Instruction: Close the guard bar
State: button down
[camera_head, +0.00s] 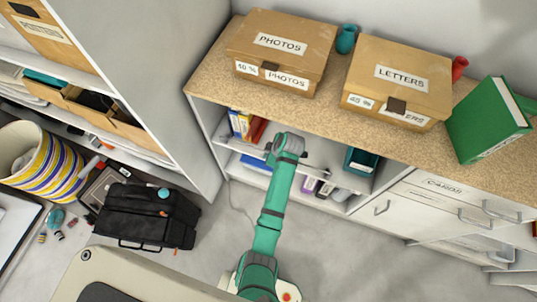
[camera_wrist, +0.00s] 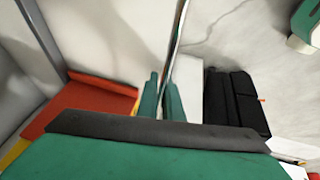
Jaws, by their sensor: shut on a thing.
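The guard bar (camera_wrist: 179,40) is a thin metal rod in the wrist view, running from the top edge down to my gripper (camera_wrist: 161,92). My gripper's two green fingers are shut on it. In the head view my gripper (camera_head: 272,152) is at the front of the open shelf compartment, below the wooden top. A short stretch of thin grey bar (camera_head: 315,170) shows to its right along the shelf front. The fingertips and the bar's left part are hidden by my arm there.
Red and yellow binders (camera_head: 257,129) stand in the shelf left of my gripper, and a green box (camera_head: 361,160) stands right. Two cardboard boxes and a green binder (camera_head: 487,120) are on top. A black bag (camera_head: 150,215) lies on the floor left.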

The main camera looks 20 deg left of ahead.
jog(key=shift+f, duration=0.1)
jog(key=c, duration=2.2)
grip_release()
jog(key=shift+d+r, duration=0.15)
jog(key=shift+r, duration=0.25)
jog(key=v, duration=0.2)
jog(key=shift+s+d+r, duration=0.1)
jog(key=shift+d+r, duration=0.1)
jog(key=shift+r, duration=0.05)
jog(key=s+d, duration=0.1)
jog(key=d, duration=0.2)
jog(key=s+d, duration=0.2)
jog(key=d, duration=0.2)
jog(key=s+d, duration=0.2)
jog(key=d, duration=0.1)
jog(key=shift+d+f, duration=0.15)
jog(key=shift+d, duration=0.15)
jog(key=shift+s, duration=0.1)
